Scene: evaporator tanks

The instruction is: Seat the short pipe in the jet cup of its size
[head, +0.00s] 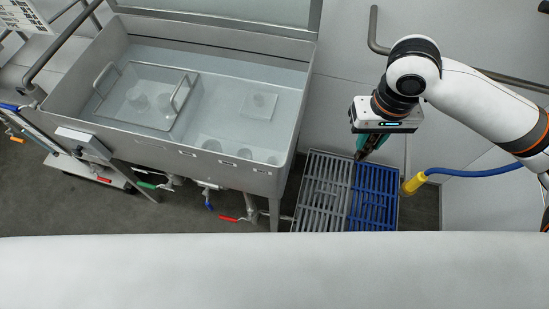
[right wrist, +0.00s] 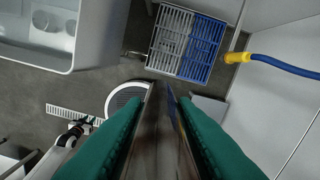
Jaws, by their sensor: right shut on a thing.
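My right gripper (head: 361,152) hangs over the slatted grating to the right of the steel tank (head: 292,150). In the right wrist view its teal fingers (right wrist: 157,108) are shut on a shiny metal piece, which looks like the short pipe (right wrist: 155,135). The fingers hide its sides, so its full length and width cannot be told. In the tank, round cups of differing size stand along the front wall: a larger one (head: 212,145), a middle one (head: 245,153) and a smaller one (head: 272,160). The gripper is outside the tank, apart from the cups. My left gripper is not in view.
The grating has a grey half (head: 323,190) and a blue half (head: 374,197). A blue hose with a yellow end (head: 412,184) lies to its right. Valves with coloured handles (head: 228,218) stick out below the tank.

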